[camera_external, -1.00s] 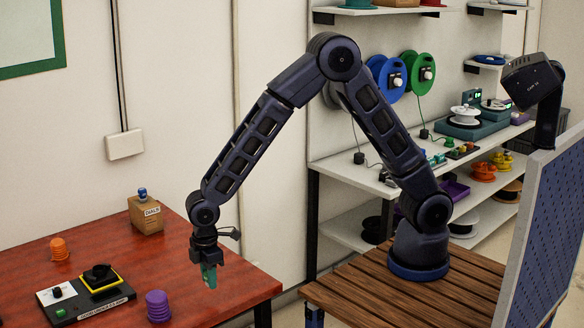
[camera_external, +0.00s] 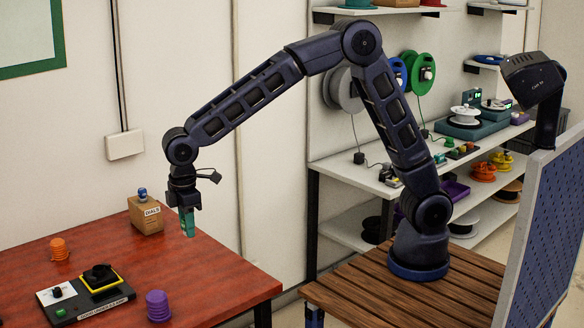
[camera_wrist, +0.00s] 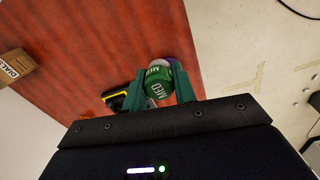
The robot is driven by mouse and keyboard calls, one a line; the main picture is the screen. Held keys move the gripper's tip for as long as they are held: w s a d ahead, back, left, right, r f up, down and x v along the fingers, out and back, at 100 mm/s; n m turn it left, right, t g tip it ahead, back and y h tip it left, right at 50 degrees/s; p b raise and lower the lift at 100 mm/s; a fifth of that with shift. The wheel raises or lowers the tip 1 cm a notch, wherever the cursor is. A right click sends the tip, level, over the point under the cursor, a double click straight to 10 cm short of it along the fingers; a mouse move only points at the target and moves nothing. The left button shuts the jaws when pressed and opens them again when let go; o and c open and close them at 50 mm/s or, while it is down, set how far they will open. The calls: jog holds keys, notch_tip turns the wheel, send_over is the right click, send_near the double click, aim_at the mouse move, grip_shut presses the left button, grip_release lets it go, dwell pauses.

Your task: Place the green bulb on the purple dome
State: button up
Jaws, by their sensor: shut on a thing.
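My gripper (camera_external: 188,224) is shut on the green bulb (camera_wrist: 158,84), which sits between its two green fingers in the wrist view and carries a "MED" label. In the outside view the bulb is hard to tell from the fingers. My gripper points down and is raised above the red table. The purple dome (camera_external: 158,306), a ridged stack shape, stands upright near the table's front edge, lower in the picture and left of my gripper. In the wrist view only a purple sliver (camera_wrist: 169,60) shows behind the bulb.
A dark control panel (camera_external: 86,299) with a black knob on a yellow-edged square lies left of the dome. An orange ridged piece (camera_external: 59,249) and a cardboard box labelled "DIALS" (camera_external: 146,216) stand farther back. The table's right part (camera_external: 225,275) is clear.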

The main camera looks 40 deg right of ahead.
notch_tip(320, 180, up, 5)
jog(key=m, duration=0.1)
send_over(155, 295)
notch_tip(155, 295, down, 20)
jog(key=shift+r, duration=0.25)
jog(key=shift+f, duration=0.1)
jog(key=o, duration=0.9)
jog(key=shift+o, duration=0.2)
notch_tip(155, 295, up, 12)
